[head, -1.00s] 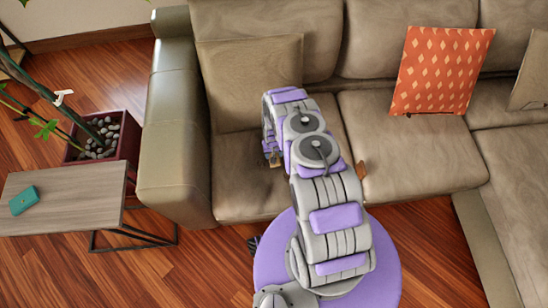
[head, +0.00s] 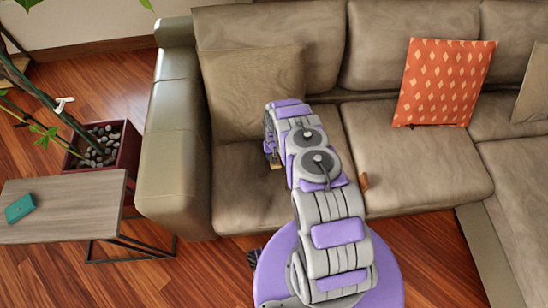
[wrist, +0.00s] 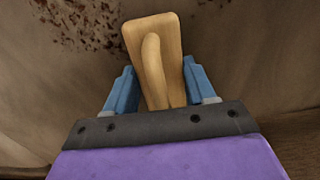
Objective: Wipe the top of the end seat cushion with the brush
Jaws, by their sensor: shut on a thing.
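The end seat cushion (head: 238,210) is the tan-brown one beside the sofa's left armrest, partly hidden by my arm. My gripper (wrist: 157,82) has its blue fingers shut on the handle of a wooden brush (wrist: 152,32). The brush's bristles are hidden beneath its block. Dark speckled dirt (wrist: 85,28) shows on the tan fabric at the upper left of the wrist view. In the head view, a bit of the brush (head: 275,162) shows over the cushion. I cannot tell whether the bristles touch the fabric.
A tan pillow (head: 252,90) leans behind the end cushion. The armrest (head: 178,180) rises at its left. An orange pillow (head: 445,82) sits farther right. A small brown thing (head: 364,181) lies by the neighbouring cushion. A side table (head: 75,205) and planter (head: 118,165) stand left.

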